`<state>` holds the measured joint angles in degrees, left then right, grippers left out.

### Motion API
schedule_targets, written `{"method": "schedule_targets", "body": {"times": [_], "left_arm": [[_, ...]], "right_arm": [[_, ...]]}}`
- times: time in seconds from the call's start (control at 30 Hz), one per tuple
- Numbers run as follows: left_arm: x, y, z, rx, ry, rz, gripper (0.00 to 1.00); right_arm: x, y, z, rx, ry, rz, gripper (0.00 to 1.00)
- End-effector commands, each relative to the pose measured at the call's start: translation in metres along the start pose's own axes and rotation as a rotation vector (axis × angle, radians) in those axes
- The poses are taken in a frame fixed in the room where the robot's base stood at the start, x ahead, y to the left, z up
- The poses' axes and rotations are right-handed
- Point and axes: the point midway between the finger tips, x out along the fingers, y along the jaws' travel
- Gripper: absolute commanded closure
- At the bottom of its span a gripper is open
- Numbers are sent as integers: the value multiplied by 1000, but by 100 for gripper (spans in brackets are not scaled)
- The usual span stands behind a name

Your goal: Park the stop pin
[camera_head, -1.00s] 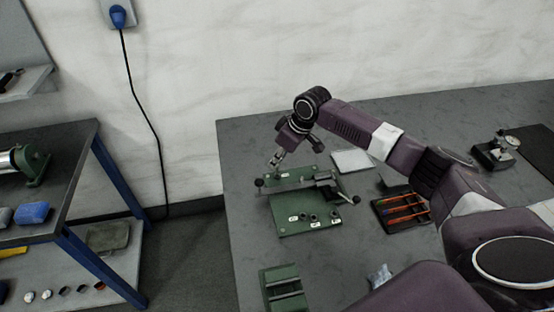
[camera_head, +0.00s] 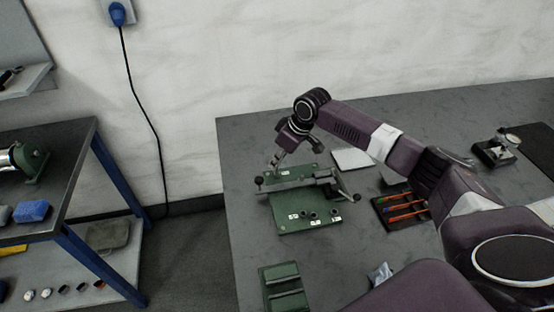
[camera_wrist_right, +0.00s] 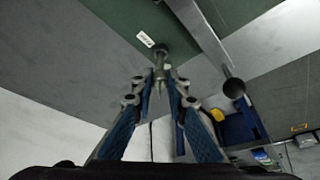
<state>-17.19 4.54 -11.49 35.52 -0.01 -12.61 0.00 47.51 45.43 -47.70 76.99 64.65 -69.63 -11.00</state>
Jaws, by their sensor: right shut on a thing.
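My right gripper (camera_head: 275,162) is over the back left part of a green fixture plate (camera_head: 290,225). In the right wrist view, its blue-sided fingers (camera_wrist_right: 162,78) are closed around a small grey metal pin (camera_wrist_right: 160,54). The pin's far end is at or very near the plate, beside a small white label (camera_wrist_right: 145,39); I cannot tell whether it sits in a hole. A grey bar with a dark ball knob (camera_head: 259,180) crosses the plate close to the gripper. My left gripper is out of view.
Several labelled holes line the plate's front edge. A green slotted block (camera_head: 284,285) stands in front. To the right are a dark tray with orange-handled tools (camera_head: 404,207), a white pad (camera_head: 352,160) and a gauge stand (camera_head: 494,152). Bare table lies to the left.

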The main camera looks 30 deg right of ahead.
Motion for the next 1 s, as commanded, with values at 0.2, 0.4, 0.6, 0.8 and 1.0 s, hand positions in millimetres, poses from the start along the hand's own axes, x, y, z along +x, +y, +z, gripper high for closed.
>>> {"method": "schedule_targets", "body": {"times": [0.2, 0.4, 0.6, 0.8, 1.0], "left_arm": [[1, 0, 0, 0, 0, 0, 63], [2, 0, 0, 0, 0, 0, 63], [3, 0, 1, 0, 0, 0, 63], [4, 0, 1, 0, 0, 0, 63], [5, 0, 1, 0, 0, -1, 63]], "right_arm": [[3, 0, 1, 0, 0, 0, 100], [5, 0, 2, 0, 0, 0, 100], [7, 0, 3, 0, 0, 0, 100], [10, 0, 4, 0, 0, 0, 100], [12, 0, 5, 1, 0, 0, 100]]}}
